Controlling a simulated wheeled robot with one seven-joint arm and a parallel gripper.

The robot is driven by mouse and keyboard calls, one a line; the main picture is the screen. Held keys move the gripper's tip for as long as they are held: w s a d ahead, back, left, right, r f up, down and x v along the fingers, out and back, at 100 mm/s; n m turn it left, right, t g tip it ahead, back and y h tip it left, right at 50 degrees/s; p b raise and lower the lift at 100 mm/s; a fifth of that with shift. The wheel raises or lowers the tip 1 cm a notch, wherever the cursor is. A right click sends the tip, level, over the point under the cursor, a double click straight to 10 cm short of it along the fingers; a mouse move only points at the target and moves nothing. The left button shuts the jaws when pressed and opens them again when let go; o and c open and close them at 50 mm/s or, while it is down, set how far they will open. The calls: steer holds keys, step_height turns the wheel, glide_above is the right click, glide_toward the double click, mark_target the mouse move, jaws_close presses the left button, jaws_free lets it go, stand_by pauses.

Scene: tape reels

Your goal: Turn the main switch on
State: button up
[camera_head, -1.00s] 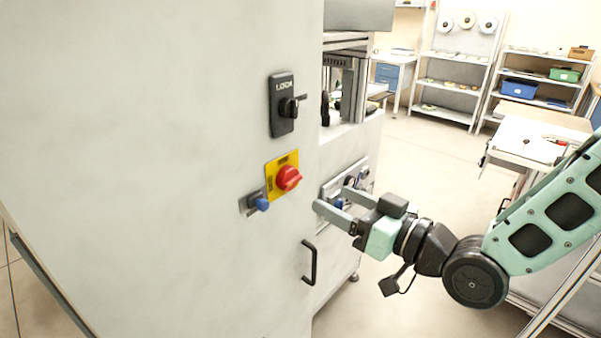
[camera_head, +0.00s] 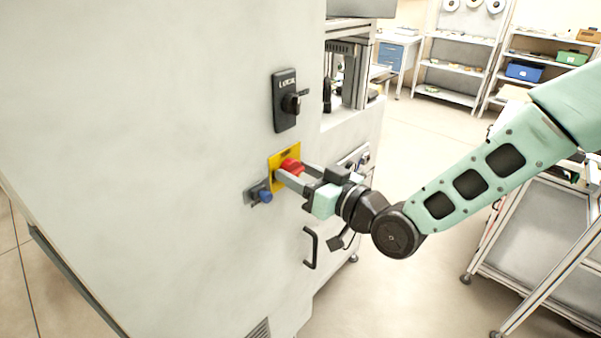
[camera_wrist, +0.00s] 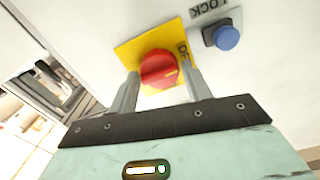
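The main switch is a red rotary knob (camera_head: 291,166) on a yellow plate (camera_head: 279,160) on the front of the pale cabinet. In the wrist view the red knob (camera_wrist: 158,70) lies between the two grey fingertips, with part of "OF" lettering on the plate beside it. My gripper (camera_head: 294,176) is at the knob with its fingers apart, one on each side; it also shows in the wrist view (camera_wrist: 162,82). Gaps show between fingers and knob, so I see no firm contact. The pointer mark on the knob is towards the lettering side.
A black door handle (camera_head: 311,248) is below.

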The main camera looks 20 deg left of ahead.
steer(key=c, duration=0.5)
steer(key=shift+m+b, duration=0.3)
steer(key=shift+b, duration=0.1)
steer(key=m+b, duration=0.2)
steer(key=shift+w+f+m, duration=0.1)
steer(key=shift+f+m, duration=0.1)
steer(key=shift+m, duration=0.2)
steer(key=m+b, duration=0.2)
steer(key=m, duration=0.2)
steer(key=shift+d+m+b, duration=0.1)
steer(key=shift+m+b, duration=0.2)
steer(key=shift+b, duration=0.1)
steer(key=m+b, duration=0.2)
steer(key=m, duration=0.3)
steer(key=shift+w, duration=0.1)
steer(key=shift+m+b, duration=0.85)
steer(key=shift+m, duration=1.55)
